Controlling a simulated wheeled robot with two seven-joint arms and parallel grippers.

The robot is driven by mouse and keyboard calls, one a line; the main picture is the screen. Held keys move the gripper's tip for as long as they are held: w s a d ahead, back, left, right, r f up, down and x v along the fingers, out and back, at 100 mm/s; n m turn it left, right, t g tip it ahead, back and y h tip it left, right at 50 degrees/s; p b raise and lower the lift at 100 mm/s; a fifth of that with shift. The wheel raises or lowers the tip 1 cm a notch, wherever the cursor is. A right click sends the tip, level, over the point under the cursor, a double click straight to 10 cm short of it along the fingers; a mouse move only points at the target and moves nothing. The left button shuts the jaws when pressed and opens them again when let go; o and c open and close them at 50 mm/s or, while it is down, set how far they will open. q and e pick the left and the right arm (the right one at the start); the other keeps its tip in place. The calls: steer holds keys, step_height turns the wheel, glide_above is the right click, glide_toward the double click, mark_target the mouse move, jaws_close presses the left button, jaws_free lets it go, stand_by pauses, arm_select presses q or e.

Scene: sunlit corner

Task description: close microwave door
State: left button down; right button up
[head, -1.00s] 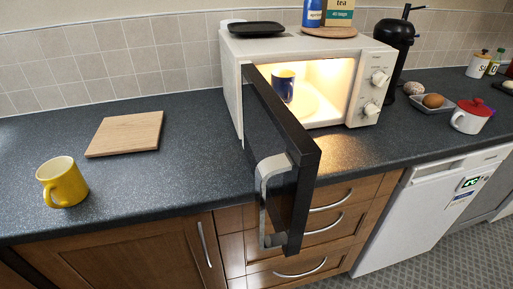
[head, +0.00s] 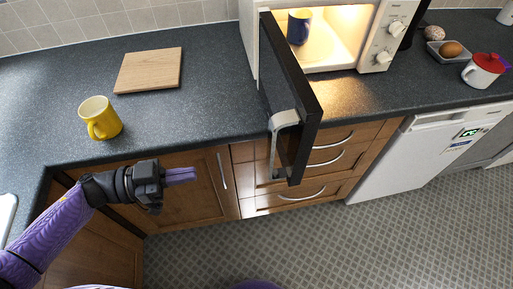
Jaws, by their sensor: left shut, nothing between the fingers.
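The white microwave (head: 369,45) stands on the dark counter with its lit inside showing. Its black door (head: 296,92) is wide open and sticks out past the counter's front edge, with a pale curved handle (head: 280,135) on its left side. A blue mug (head: 299,27) stands inside the microwave. My left gripper (head: 194,174) is shut and empty, in front of the cabinets below the counter edge. It is to the left of the door and its handle, apart from both. My right gripper is not in view.
A yellow mug (head: 100,118) and a wooden board (head: 149,70) are on the counter at left. A red-lidded white mug (head: 483,70) and a grey dish (head: 447,54) stand at right. The floor (head: 370,245) in front of the cabinets is clear.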

mark_target(270, 160)
arm_select(q)
steer(key=x, duration=1.3)
steer(key=shift+w+d+f, duration=0.15)
steer(key=shift+w+d, duration=0.1)
steer(key=shift+d, duration=0.05)
steer(key=shift+p, duration=0.3)
